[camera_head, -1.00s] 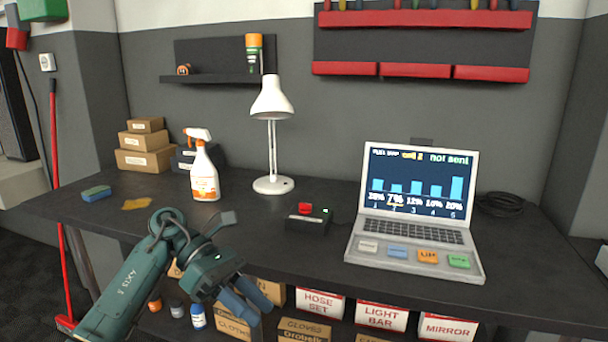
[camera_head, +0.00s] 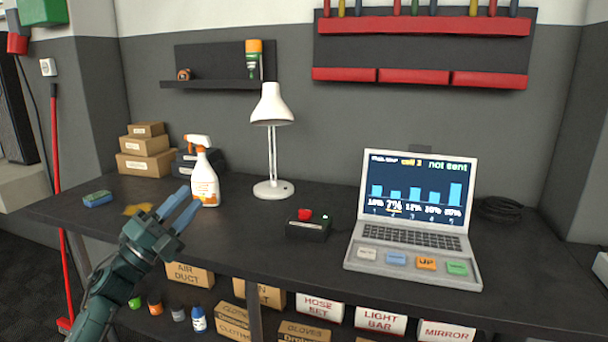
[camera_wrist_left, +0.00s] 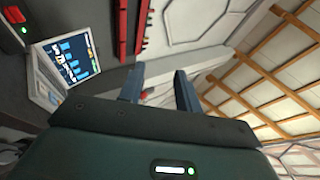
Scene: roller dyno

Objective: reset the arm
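My left arm (camera_head: 118,275) comes in from the lower left, over the bench's front edge. My left gripper (camera_head: 191,203) is raised, with its two blue-grey fingers pointing up and to the right in front of the spray bottle. In the left wrist view the fingers (camera_wrist_left: 157,82) stand apart with nothing between them. My right gripper is in neither view. A laptop (camera_head: 416,221) stands open on the bench at right, its screen showing bars and "not sent". A black box with a red button (camera_head: 306,214) sits left of it.
The dark bench (camera_head: 250,228) also holds a white lamp (camera_head: 272,150), a spray bottle (camera_head: 204,180), a yellow cloth (camera_head: 139,209), a blue-green sponge (camera_head: 97,198) and stacked cardboard boxes (camera_head: 146,164). Labelled boxes (camera_head: 320,306) and small bottles (camera_head: 198,319) stand on the lower shelf.

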